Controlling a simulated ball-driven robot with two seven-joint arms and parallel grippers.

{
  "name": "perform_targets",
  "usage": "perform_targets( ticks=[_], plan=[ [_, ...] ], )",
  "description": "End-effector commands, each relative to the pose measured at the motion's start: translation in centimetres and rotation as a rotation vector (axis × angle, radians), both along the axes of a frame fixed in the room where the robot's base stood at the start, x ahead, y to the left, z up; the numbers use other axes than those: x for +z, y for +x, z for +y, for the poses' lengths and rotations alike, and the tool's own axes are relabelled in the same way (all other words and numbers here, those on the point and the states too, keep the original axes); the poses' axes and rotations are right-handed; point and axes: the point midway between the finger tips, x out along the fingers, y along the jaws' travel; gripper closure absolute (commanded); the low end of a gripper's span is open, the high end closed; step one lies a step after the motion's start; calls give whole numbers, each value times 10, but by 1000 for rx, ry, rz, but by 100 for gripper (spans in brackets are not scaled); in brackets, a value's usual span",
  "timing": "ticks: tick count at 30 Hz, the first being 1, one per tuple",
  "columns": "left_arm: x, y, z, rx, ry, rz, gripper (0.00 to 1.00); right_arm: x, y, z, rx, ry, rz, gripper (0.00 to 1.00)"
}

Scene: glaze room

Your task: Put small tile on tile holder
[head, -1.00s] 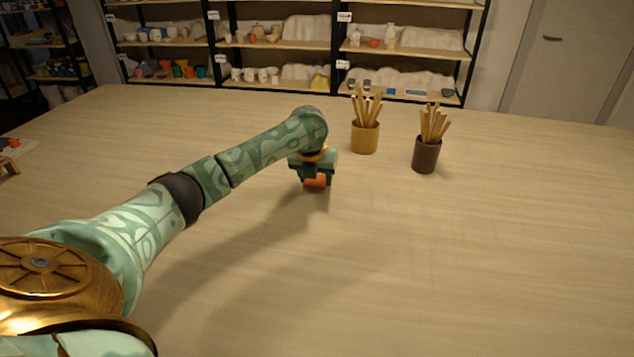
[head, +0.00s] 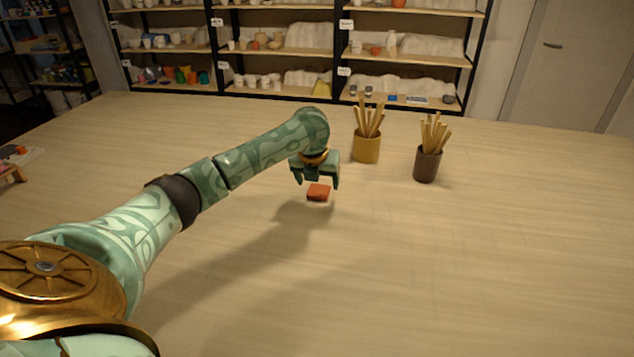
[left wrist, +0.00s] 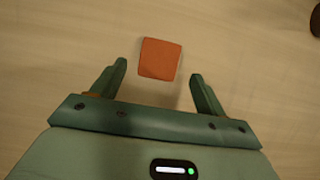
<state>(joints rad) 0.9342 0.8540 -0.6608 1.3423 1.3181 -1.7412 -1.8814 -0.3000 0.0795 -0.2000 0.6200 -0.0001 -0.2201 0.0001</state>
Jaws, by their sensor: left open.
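The small tile (head: 318,193) is a flat orange-red square. It appears to lie flat on the table, just below my left gripper (head: 316,183). My left gripper is open and its fingers point down. In the left wrist view the tile (left wrist: 160,58) shows just beyond and between the two spread fingertips of my left gripper (left wrist: 158,71), with gaps on both sides. I cannot make out a tile holder for certain. A small wooden stand (head: 12,172) is cut off by the left edge of the head view. My right gripper is out of view.
A tan pot (head: 366,149) and a dark brown pot (head: 427,167), both full of wooden sticks, stand behind and to the right of the tile. Shelves of pottery stand past the table's far edge. The table's middle and right front are clear.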

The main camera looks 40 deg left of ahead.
Motion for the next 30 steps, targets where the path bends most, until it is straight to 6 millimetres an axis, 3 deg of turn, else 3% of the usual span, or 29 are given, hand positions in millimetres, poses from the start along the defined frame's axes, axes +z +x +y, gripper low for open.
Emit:
perform_targets(
  ticks=[1, 3, 10, 11, 18, 22, 30],
  plan=[
    [22, -5, -2, -2, 2, -6, 26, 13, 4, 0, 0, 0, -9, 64],
    [37, -10, -5, -2, 2, -6, 26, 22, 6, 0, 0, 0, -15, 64],
    [72, -25, -13, 0, 1, -3, 26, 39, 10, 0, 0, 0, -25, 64],
    [74, -26, -14, 0, 1, -2, 22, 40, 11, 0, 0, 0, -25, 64],
    [105, -56, -22, -3, -2, 5, 22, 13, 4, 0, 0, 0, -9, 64],
    [95, -55, -22, 0, -8, 12, 22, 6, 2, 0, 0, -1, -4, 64],
    [31, -32, -10, 0, -8, 14, 22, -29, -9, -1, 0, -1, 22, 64]
  ],
)
